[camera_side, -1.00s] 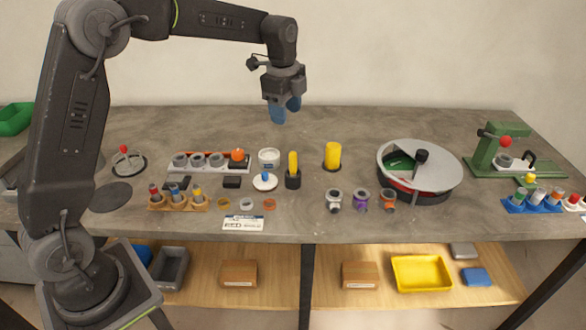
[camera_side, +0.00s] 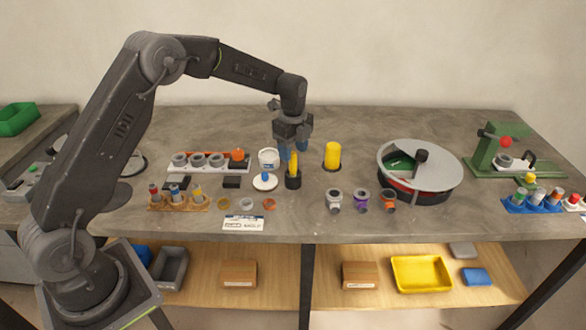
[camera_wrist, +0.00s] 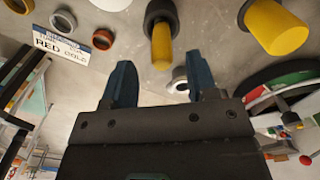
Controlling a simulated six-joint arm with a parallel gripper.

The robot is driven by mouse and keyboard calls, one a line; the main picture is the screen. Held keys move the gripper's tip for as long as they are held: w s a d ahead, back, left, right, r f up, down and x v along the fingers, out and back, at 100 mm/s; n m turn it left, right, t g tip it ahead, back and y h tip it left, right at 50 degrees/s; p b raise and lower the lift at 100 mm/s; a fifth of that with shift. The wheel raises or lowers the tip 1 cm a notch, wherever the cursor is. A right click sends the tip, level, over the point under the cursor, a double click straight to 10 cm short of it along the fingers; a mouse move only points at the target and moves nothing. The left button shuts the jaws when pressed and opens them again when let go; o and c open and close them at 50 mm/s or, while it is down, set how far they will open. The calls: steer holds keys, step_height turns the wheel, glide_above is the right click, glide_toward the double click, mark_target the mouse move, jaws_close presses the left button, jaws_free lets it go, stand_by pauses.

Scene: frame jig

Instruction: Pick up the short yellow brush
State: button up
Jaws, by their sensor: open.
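A slim yellow brush (camera_side: 294,163) stands upright in a small dark cup (camera_side: 293,182) near the middle of the bench. My gripper (camera_side: 294,148) points down over it, its blue fingers open around the brush's upper end. In the wrist view, the yellow brush (camera_wrist: 161,47) and its dark cup (camera_wrist: 160,12) lie between the lines of the two open fingers (camera_wrist: 161,72). Nothing is held. I cannot tell how far the fingers reach down past the brush's top.
A thicker yellow cylinder (camera_side: 333,154) stands close on the right. A white jar (camera_side: 268,158) and a white disc with a blue knob (camera_side: 265,181) are close on the left. A round lidded drum (camera_side: 420,165) stands further right. Several small rings and a sign (camera_side: 243,222) lie in front.

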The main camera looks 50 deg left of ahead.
mark_target(293, 173)
step_height(293, 173, down, 5)
steer(key=shift+w+a+r, duration=0.1)
steer(key=shift+c, duration=0.5)
jaws_close()
